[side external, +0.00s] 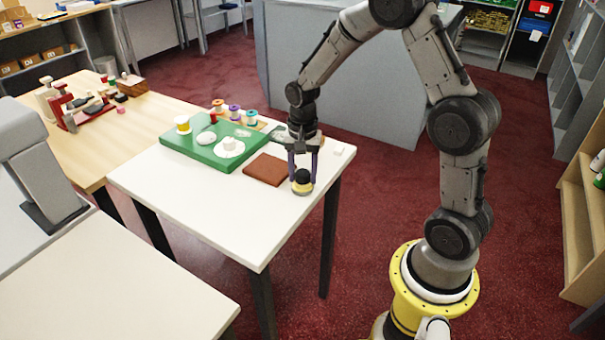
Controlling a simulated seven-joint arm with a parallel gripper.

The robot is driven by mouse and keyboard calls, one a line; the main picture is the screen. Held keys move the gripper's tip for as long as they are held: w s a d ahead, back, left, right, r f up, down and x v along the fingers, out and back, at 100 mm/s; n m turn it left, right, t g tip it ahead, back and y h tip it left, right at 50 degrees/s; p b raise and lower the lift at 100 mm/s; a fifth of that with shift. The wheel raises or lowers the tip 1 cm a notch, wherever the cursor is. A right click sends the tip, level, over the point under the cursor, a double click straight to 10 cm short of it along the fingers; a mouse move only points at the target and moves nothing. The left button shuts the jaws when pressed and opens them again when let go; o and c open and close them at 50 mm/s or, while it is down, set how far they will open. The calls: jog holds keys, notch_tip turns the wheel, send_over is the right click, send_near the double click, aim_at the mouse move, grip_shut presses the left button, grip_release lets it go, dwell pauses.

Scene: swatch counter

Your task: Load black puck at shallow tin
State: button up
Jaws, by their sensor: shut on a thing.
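The black puck (302,175) is between the two purple fingers of my gripper (303,178), near the right front edge of the white table. My gripper points down and is shut on the puck. A small round, pale yellow thing (302,188), which looks like the shallow tin, sits on the table directly under the puck. The puck is at or just above its top; I cannot tell whether they touch. The fingers hide the puck's sides.
A brown square pad (268,169) lies just left of my gripper. Behind it, a green board (200,152) carries white pieces. Several colored spools (234,112) stand at the back. The white table (235,205) is clear at the front.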

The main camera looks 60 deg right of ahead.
aim_at(302, 172)
jog(key=shift+r, duration=3.3)
jog(key=a, duration=0.1)
jog(key=w+a+f+n, duration=0.1)
jog(key=a, duration=0.1)
jog(key=w+a+f+n, duration=0.1)
jog(key=shift+a+f, duration=0.2)
jog(key=shift+a, duration=0.1)
jog(key=w+a+f+n, duration=0.1)
jog(key=n, duration=0.1)
jog(key=w+a+f+n, duration=0.1)
jog(key=a+n, duration=0.1)
jog(key=n, duration=0.1)
jog(key=w+a+f+n, duration=0.1)
jog(key=w+a+n, duration=0.1)
jog(key=n, duration=0.1)
jog(key=shift+a, duration=0.15)
jog(key=shift+w+a+n, duration=0.1)
jog(key=shift+w+n, duration=0.3)
jog(key=shift+n, duration=1.4)
